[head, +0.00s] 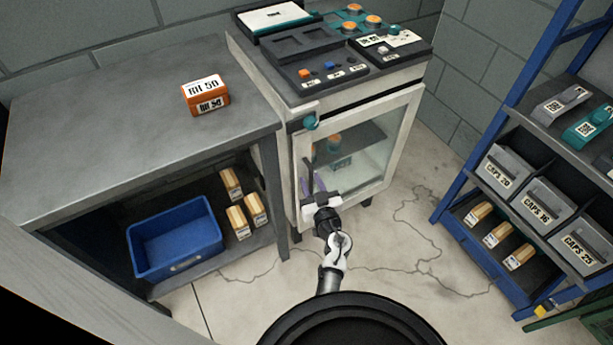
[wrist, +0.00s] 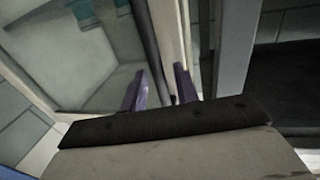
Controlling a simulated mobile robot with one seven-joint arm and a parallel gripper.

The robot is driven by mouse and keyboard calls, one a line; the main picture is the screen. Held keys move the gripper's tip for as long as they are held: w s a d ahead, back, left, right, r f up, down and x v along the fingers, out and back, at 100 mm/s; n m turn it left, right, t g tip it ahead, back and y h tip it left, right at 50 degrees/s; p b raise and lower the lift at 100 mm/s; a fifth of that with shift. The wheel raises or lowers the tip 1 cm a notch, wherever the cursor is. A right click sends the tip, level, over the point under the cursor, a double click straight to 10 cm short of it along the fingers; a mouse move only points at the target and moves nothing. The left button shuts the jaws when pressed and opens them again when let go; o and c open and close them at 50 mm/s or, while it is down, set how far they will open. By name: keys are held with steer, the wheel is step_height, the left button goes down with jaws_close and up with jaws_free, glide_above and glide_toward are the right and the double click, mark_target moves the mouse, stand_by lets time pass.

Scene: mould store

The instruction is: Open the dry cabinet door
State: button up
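The dry cabinet (head: 366,95) is a pale unit with a glass door (head: 372,150) that looks shut. A teal knob (head: 311,122) sits at the door's upper left corner. Through the glass I see a shelf with an orange and teal item. My gripper (head: 311,180) is in front of the door's left edge, with its two purple fingers apart. In the wrist view, my gripper (wrist: 159,90) points at the door's edge strip. A dark upright strip (wrist: 153,50) runs down between the fingers; I cannot tell whether they touch it. The glass (wrist: 70,45) lies to the left.
A grey workbench (head: 120,125) with an orange box (head: 206,94) stands left; a blue bin (head: 175,240) and several small boxes are below it. A blue-framed rack (head: 470,150) with grey bins stands right. The cracked floor (head: 400,240) before the cabinet is clear.

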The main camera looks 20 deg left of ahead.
steer(key=shift+w+a, duration=0.3)
steer(key=shift+w, duration=0.05)
jaws_close()
